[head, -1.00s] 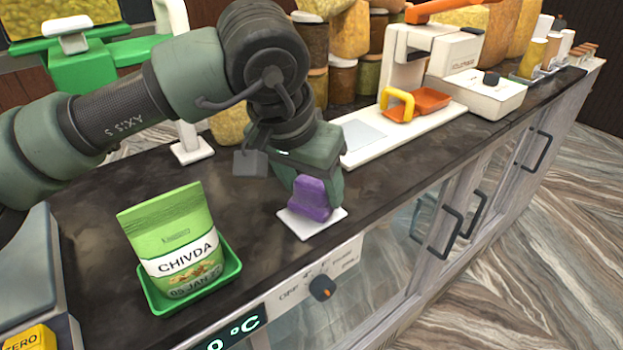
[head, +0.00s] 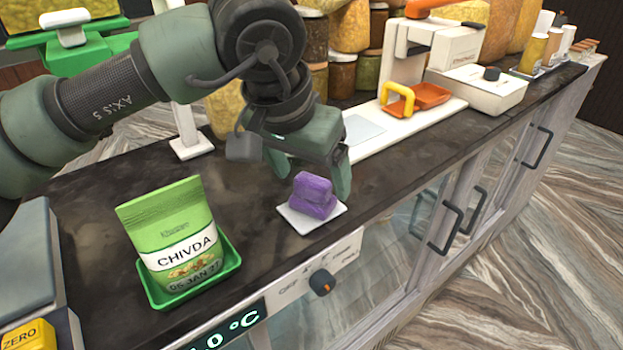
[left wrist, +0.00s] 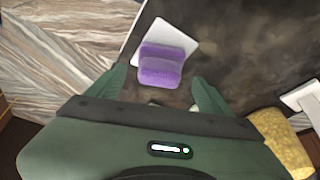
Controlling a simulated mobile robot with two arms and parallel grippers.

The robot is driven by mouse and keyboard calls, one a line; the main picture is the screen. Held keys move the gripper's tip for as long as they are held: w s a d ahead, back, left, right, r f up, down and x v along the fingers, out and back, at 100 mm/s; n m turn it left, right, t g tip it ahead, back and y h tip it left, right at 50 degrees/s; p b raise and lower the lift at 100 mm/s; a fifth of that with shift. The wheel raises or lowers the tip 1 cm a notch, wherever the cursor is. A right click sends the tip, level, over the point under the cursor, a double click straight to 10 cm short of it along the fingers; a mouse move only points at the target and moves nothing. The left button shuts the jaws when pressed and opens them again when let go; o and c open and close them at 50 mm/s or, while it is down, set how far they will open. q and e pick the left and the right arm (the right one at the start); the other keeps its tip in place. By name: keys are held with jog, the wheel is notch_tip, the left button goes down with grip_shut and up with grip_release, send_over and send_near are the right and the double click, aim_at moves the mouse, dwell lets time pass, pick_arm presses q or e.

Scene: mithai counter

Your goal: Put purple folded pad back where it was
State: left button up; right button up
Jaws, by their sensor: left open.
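The purple folded pad (head: 313,194) rests on a small white square mat (head: 298,222) near the counter's front edge. In the left wrist view the pad (left wrist: 160,66) lies on the white mat (left wrist: 180,40), ahead of the fingers. My right gripper is not in view.
A green CHIVDA bag (head: 175,240) stands in a green tray (head: 232,270) to the left. A white machine with an orange tray (head: 432,95) stands on a white board to the right. Jars line the back. A control knob (head: 322,283) is on the counter front.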

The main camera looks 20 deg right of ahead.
pick_arm(q)
jog(key=b+v, duration=0.1)
jog(key=v, duration=0.9)
jog(key=shift+r+b, duration=0.2)
jog(key=shift+b, duration=0.15)
jog(key=shift+a, duration=0.15)
